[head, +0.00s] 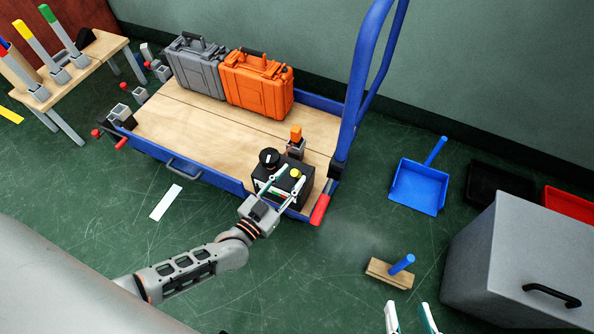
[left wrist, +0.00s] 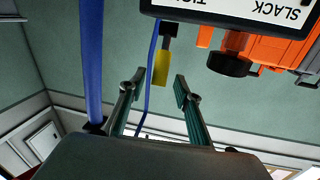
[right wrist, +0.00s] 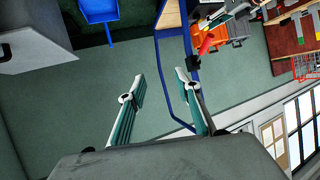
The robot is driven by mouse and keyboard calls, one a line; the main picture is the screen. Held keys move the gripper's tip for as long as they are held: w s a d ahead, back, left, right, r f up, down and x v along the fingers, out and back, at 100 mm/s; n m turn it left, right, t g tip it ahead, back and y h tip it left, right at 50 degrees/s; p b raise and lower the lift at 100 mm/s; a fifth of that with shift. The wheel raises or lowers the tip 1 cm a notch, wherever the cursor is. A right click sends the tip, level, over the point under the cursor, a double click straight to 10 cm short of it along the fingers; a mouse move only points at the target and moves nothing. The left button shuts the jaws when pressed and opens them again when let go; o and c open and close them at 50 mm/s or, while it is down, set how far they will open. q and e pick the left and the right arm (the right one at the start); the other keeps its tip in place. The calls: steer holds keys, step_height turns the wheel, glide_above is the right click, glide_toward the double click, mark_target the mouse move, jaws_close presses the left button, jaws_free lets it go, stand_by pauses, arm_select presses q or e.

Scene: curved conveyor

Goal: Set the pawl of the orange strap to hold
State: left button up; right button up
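A black box (head: 283,198) sits at the near right corner of the cart deck. On it are a black round knob (head: 269,157) and a yellow knob (head: 295,173). Just behind stands a grey post with an orange block (head: 296,133); I cannot make out a strap band. My left gripper (head: 288,180) is open at the box, its fingers either side of the yellow knob. The left wrist view shows a yellow piece (left wrist: 161,68) beyond and between the open fingers (left wrist: 155,90), and a plate (left wrist: 235,14) reading SLACK. My right gripper (head: 412,317) is open and empty over the floor.
A grey case (head: 193,66) and an orange case (head: 258,86) stand at the deck's back. The blue cart handle (head: 358,90) rises at right. A dustpan (head: 418,187), a brush (head: 390,272) and a grey bin (head: 520,250) are to the right. The middle deck is bare.

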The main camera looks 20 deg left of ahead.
arm_select(q)
steer(key=shift+x, duration=0.95)
steer(key=shift+w+d+f, duration=0.1)
steer(key=shift+w+f, duration=0.05)
steer(key=shift+w, duration=0.25)
arm_select(e)
steer(key=shift+s+a+m, duration=0.15)
steer(key=shift+a+m, duration=0.15)
steer(key=shift+a, duration=0.25)
arm_select(q)
jaws_close()
arm_select(e)
steer(key=shift+f, duration=0.1)
steer(key=shift+d, duration=0.1)
